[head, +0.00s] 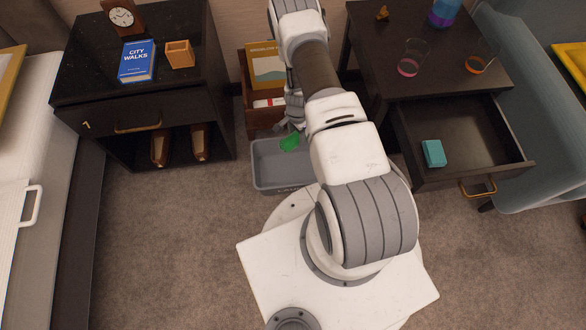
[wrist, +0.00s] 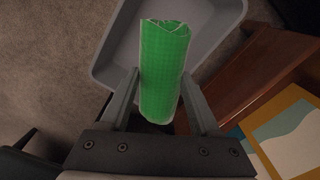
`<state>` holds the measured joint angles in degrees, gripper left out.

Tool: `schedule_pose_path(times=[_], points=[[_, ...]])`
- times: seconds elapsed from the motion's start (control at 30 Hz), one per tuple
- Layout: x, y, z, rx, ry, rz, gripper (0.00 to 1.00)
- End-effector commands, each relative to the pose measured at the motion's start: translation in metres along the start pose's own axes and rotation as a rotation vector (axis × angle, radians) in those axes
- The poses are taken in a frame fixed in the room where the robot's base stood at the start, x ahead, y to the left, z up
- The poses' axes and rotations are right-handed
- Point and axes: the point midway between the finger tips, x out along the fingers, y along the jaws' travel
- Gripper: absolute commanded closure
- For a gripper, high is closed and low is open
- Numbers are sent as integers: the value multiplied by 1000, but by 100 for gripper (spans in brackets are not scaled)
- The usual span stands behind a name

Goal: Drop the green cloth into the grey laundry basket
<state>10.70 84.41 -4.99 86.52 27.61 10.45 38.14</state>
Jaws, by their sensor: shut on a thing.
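The green cloth (wrist: 164,70) looks rolled or bunched into a tube. My gripper (wrist: 161,85) is shut on it, with one finger on each side of the cloth in the wrist view. The cloth also shows in the head view (head: 290,142), over the basket. The grey laundry basket (head: 268,180) stands on the carpet, and its wall shows behind the cloth in the wrist view (wrist: 120,55). The visible inside of the basket looks empty. My arm hides its right part in the head view.
A wooden rack (head: 258,118) with a framed picture or magazine (head: 268,68) stands just behind the basket. A dark cabinet (head: 75,80) is at left. At right, an open drawer (head: 450,120) with a teal box (head: 433,153) juts out. Carpet is free left of the basket.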

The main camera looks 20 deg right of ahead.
Motion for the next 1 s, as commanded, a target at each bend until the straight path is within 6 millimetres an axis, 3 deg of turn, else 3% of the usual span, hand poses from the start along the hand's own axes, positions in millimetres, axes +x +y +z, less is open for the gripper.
schedule_pose_path(times=[0.03,0.13,0.47,0.8,1.0], points=[[15,9,-1,35,-2,2,89],[31,18,-2,77,-2,0,89],[55,23,-2,97,0,-1,89],[93,22,-2,95,-1,0,89],[98,22,-2,95,-1,-1,89]])
